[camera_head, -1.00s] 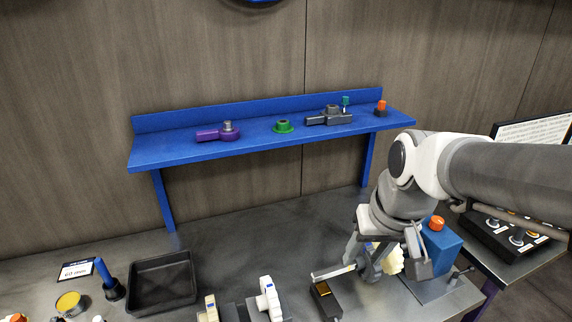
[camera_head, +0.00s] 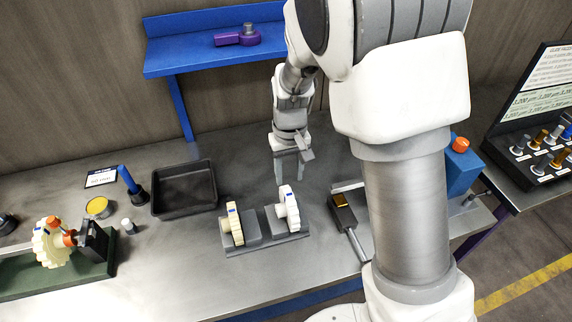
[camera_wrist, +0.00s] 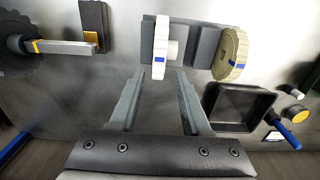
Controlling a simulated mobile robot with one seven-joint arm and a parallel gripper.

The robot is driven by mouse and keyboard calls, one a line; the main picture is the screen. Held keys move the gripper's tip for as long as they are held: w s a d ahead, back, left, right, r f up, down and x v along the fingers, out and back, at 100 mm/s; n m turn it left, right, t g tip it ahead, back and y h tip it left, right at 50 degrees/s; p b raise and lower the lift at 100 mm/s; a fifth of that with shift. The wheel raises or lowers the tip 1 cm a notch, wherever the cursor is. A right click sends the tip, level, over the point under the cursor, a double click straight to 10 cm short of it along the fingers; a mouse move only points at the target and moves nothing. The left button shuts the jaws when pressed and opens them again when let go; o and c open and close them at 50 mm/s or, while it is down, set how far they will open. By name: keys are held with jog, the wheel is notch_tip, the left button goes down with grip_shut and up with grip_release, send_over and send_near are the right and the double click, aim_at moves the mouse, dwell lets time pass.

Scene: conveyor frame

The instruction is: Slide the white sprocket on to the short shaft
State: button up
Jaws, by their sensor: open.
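The white sprocket (camera_head: 289,207) stands upright on the right part of a grey rack, a blue mark on its rim. It also shows in the wrist view (camera_wrist: 160,48), its hub facing the second sprocket. My gripper (camera_head: 289,180) points down just behind it. In the wrist view my gripper (camera_wrist: 155,75) is open and empty, its fingers apart on the near side of the white sprocket; I see no contact. On a green base (camera_head: 85,277) at the left, a cream toothed wheel (camera_head: 47,246) with orange parts sits beside a black block. I cannot tell which part is the short shaft.
A cream sprocket (camera_head: 234,224) stands left of the white one on the grey rack (camera_head: 265,243). A black tray (camera_head: 184,208), a blue-handled tool (camera_head: 129,180) and a yellow-topped tin (camera_head: 98,207) lie further left. A black block with a yellow top (camera_head: 342,212) stands right. A blue shelf hangs behind.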

aim_at(289, 194)
notch_tip(289, 194, down, 8)
jog(key=b, duration=0.6)
jog(key=shift+r, duration=0.25)
grip_shut()
jog(key=shift+r+p, duration=0.15)
jog(key=shift+p, duration=0.15)
notch_tip(289, 194, up, 5)
jog(key=p, duration=0.4)
jog(key=shift+r, duration=0.2)
jog(key=shift+f, duration=0.1)
